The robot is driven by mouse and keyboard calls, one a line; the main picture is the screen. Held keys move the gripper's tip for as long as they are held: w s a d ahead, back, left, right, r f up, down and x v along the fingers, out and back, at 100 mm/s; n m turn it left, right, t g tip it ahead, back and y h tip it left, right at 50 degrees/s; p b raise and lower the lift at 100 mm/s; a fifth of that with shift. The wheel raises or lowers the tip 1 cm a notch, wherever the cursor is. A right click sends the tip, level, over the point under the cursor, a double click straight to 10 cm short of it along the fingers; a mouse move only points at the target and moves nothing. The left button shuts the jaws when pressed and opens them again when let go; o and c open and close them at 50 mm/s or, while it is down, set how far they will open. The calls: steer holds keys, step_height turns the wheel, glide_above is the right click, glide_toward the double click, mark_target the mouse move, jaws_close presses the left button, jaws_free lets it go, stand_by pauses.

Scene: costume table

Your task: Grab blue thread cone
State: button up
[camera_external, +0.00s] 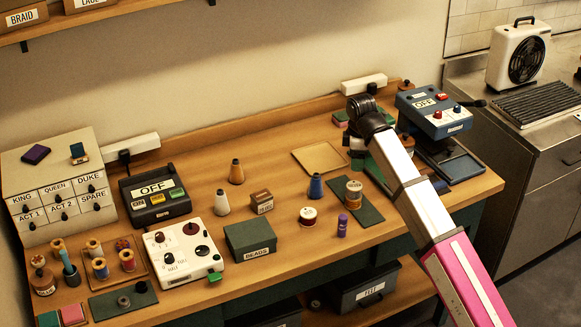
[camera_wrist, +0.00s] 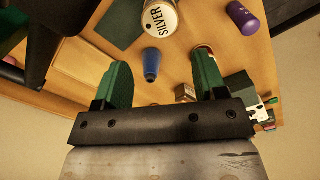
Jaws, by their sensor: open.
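The blue thread cone (camera_external: 316,186) stands upright on the wooden table, just left of a dark green mat, in the external view. In the wrist view the blue cone (camera_wrist: 151,65) shows beyond and between my two green fingers. My gripper (camera_wrist: 162,62) is open, with nothing between its fingers, and appears apart from the cone. In the external view my arm comes in from the lower right and ends near the back right of the table; the fingers are hard to make out there.
A spool labelled SILVER (camera_wrist: 161,18) stands on the mat (camera_external: 367,213) close to the cone. A purple cylinder (camera_external: 342,225), a red-and-white spool (camera_external: 307,216), a small brown box (camera_external: 262,201) and a white cone (camera_external: 222,203) are nearby. A tan tray (camera_external: 319,157) lies behind the cone.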

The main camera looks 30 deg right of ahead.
steer(key=m+t+y, duration=0.4)
steer(key=m+t, duration=0.4)
steer(key=t, duration=0.5)
glide_toward(319, 176)
steer(key=x, duration=1.1)
steer(key=shift+a+r, duration=0.1)
steer(key=shift+r, duration=0.05)
steer(key=c, duration=1)
